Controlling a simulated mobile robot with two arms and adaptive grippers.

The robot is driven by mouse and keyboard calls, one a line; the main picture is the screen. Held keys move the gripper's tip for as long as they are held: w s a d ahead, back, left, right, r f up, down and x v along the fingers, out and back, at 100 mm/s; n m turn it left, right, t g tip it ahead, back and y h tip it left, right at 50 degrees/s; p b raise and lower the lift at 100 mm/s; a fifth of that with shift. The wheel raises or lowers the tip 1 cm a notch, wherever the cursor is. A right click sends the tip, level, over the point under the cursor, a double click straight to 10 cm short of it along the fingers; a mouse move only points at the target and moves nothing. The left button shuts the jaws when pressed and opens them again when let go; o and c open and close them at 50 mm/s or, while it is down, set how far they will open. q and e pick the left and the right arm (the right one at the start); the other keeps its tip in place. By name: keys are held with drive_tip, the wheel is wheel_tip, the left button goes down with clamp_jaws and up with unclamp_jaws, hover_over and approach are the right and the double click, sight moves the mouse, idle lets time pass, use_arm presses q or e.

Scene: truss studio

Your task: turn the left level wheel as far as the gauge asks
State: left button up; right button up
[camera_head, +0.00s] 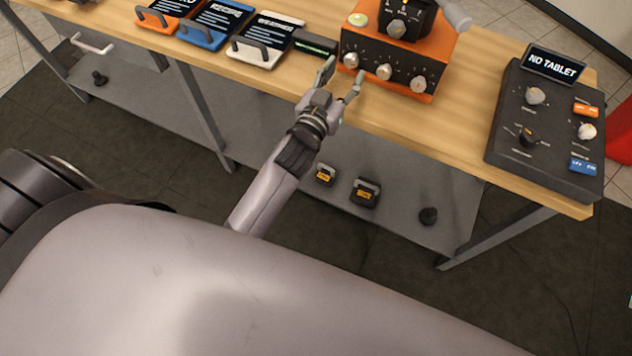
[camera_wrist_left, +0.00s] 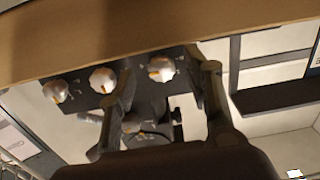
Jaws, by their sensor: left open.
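An orange box with a black front panel (camera_head: 402,71) stands on the wooden bench. Its front carries a row of three pale wheels with orange marks. The left level wheel (camera_head: 350,60) also shows in the left wrist view (camera_wrist_left: 161,68), where the row appears flipped. My left gripper (camera_head: 344,74) is open in front of this wheel. In the left wrist view the wheel lies between the two fingers (camera_wrist_left: 168,80), with space on both sides; contact cannot be made out. The middle wheel (camera_head: 384,72) and right wheel (camera_head: 418,84) are free. No gauge reading is legible. My right gripper is not seen.
A black unit on the box top has a knob (camera_head: 397,28). Handled cartridges, orange, blue (camera_head: 213,24) and white (camera_head: 266,40), lie to the left. A dark console (camera_head: 545,125) reading "NO TABLET" stands right. The bench between box and console is clear.

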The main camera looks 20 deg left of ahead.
use_arm(q)
drive_tip(key=s+p, duration=0.1)
drive_tip(key=s, duration=1.4)
drive_tip(key=s+d+f+g, duration=0.1)
drive_tip(key=s+f+g, duration=0.1)
drive_tip(key=f, duration=1)
drive_tip(key=s+d+f+g, duration=0.1)
drive_tip(key=f+g, duration=0.3)
drive_tip(key=f, duration=0.8)
drive_tip(key=shift+s+f+m+h+p, duration=0.25)
drive_tip(key=shift+s+m+h+p, duration=0.15)
drive_tip(key=s+a+f+g, duration=0.1)
drive_tip(key=s+f+g, duration=0.2)
drive_tip(key=s+f, duration=0.4)
drive_tip(key=s+a+f+g, duration=0.15)
drive_tip(key=s+f, duration=0.25)
drive_tip(key=f, duration=0.5)
drive_tip(key=s+a+f+g, duration=0.2)
drive_tip(key=s+f, duration=0.1)
drive_tip(key=s, duration=0.3)
drive_tip(key=s+a+f+g+y+p, duration=0.1)
drive_tip(key=s+a+f+g, duration=0.1)
drive_tip(key=s+f, duration=0.2)
drive_tip(key=s+a+f+m+g, duration=0.1)
drive_tip(key=s+a+f+g, duration=0.1)
drive_tip(key=s, duration=0.6)
drive_tip(key=shift+s+f, duration=0.4)
drive_tip(key=shift+f, duration=0.3)
